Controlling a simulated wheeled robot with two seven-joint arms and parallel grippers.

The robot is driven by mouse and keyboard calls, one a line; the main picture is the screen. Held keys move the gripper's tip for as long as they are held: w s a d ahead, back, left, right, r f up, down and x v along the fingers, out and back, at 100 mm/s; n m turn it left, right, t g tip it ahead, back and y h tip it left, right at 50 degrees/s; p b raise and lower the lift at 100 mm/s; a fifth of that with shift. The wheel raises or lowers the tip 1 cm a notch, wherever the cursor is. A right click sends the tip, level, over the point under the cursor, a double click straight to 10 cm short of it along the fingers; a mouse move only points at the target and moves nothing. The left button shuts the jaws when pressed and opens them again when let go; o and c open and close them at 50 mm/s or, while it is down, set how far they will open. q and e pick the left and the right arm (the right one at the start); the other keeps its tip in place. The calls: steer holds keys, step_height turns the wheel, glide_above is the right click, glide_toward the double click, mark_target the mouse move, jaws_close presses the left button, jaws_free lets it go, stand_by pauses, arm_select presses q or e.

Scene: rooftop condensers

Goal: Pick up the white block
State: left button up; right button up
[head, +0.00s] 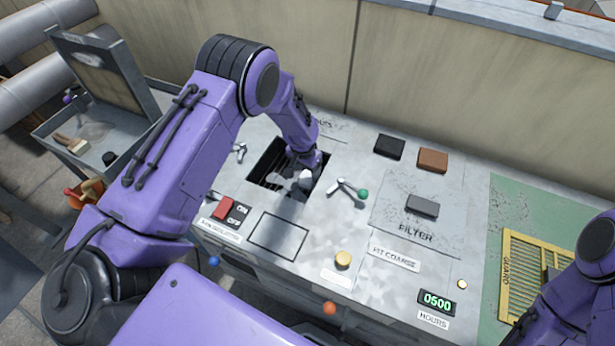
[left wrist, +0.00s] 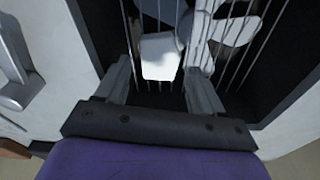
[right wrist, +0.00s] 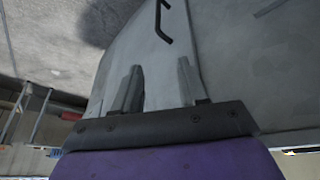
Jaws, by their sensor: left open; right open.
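The white block (left wrist: 160,58) lies over the dark barred opening in the left wrist view, with bars showing above and below it. In the head view a pale shape, probably this block (head: 306,179), shows at the opening (head: 265,178) beside my left gripper. My left gripper (left wrist: 158,68) is open, with one finger to each side of the block; I cannot tell whether they touch it. My right gripper (right wrist: 159,72) is open and empty in the right wrist view, in front of a grey surface.
The grey panel top carries a lever with a green knob (head: 363,193), a red switch (head: 223,207), a yellow knob (head: 343,260) and dark and brown blocks (head: 432,160). A yellow guard (head: 530,270) is at the right. Pale shapes (left wrist: 235,27) lie beyond the bars.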

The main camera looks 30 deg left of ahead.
mark_target(308, 176)
arm_select(q)
steer(key=f, duration=0.3)
steer(key=shift+w, duration=0.3)
steer(key=c, duration=0.8)
steer(key=shift+r, duration=0.1)
steer(key=shift+c, duration=0.3)
